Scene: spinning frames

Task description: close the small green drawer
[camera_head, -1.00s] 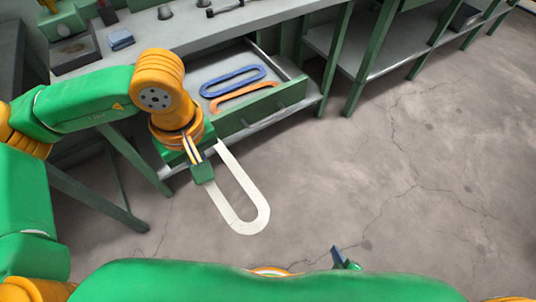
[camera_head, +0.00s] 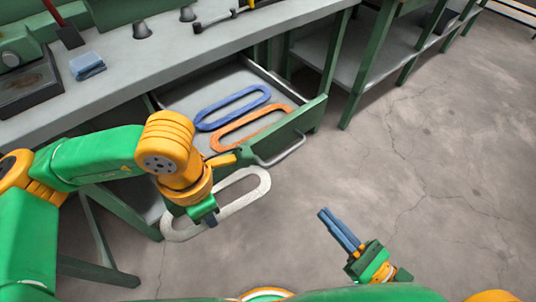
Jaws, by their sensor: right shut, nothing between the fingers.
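The green drawer (camera_head: 318,114) stands pulled out below the workbench, with a metal handle (camera_head: 287,152) on its front. Inside lie a blue loop-shaped frame (camera_head: 233,107) and an orange one (camera_head: 252,127). My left gripper (camera_head: 208,216) is in front of the drawer's left part and hides that end of its front. A white loop-shaped frame (camera_head: 256,191) is at my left gripper, clear of the floor; the gripper appears shut on it, though the grip itself is hidden. My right gripper (camera_head: 341,230) is shut and empty, over the floor to the lower right of the drawer.
The workbench top (camera_head: 120,75) holds a blue block (camera_head: 87,66), a dark tray (camera_head: 30,88) and small grey cones (camera_head: 142,30). A second bench with a lower shelf (camera_head: 335,55) stands at the right. The floor (camera_head: 420,180) in front and right is clear.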

